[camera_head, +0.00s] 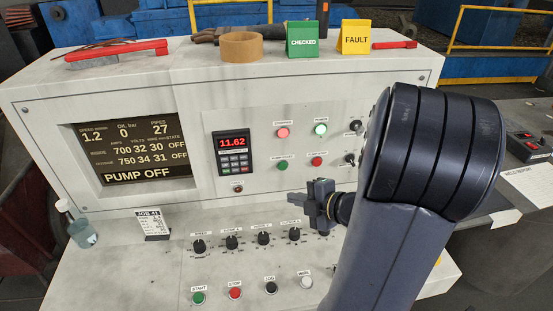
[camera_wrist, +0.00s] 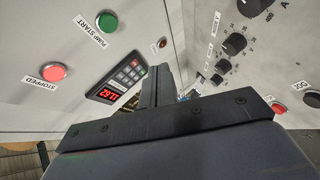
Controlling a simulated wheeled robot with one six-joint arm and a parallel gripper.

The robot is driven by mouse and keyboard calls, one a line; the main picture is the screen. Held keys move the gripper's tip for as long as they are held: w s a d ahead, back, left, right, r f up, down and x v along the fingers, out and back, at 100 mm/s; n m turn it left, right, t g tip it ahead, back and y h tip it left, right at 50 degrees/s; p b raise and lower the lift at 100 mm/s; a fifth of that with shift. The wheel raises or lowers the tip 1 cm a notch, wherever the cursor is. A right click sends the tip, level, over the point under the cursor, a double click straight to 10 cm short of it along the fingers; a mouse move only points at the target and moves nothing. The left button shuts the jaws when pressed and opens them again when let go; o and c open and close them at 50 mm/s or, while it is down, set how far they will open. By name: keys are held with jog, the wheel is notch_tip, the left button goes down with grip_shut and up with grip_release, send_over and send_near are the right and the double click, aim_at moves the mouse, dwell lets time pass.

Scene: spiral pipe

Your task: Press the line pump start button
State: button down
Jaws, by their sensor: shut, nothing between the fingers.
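The green button labelled PUMP START in the wrist view (camera_wrist: 107,22) is on the upright panel. The green button at the panel's lower middle in the head view (camera_head: 282,165) looks like the same one; its label is too small to read there. My gripper (camera_head: 291,198) is shut and empty, pointing left in front of the panel, below that green button and above the row of knobs. Its closed fingers also show in the wrist view (camera_wrist: 160,85). The gripper appears apart from the button. The display screen (camera_head: 130,150) reads PUMP OFF.
A red lamp labelled STOPPED (camera_wrist: 54,72) is near the button. A red button (camera_head: 317,161) sits to its right and a keypad with red digits (camera_head: 233,152) to its left. Black knobs (camera_head: 232,242) and a START button (camera_head: 198,298) are on the sloped desk below.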

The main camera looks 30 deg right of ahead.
aim_at(283, 167)
dwell(0.4)
jog(key=w+d, duration=0.2)
jog(key=w, duration=0.6)
jog(key=shift+w+d, duration=0.2)
jog(key=shift+w, duration=0.05)
jog(key=shift+w, duration=0.15)
dwell(1.8)
jog(key=shift+w+d, duration=0.1)
jog(key=shift+w, duration=0.15)
jog(key=shift+w+d+p, duration=0.1)
jog(key=shift+w+p, duration=0.25)
dwell(0.6)
dwell(0.3)
jog(key=shift+s+a, duration=0.2)
jog(key=shift+s, duration=0.55)
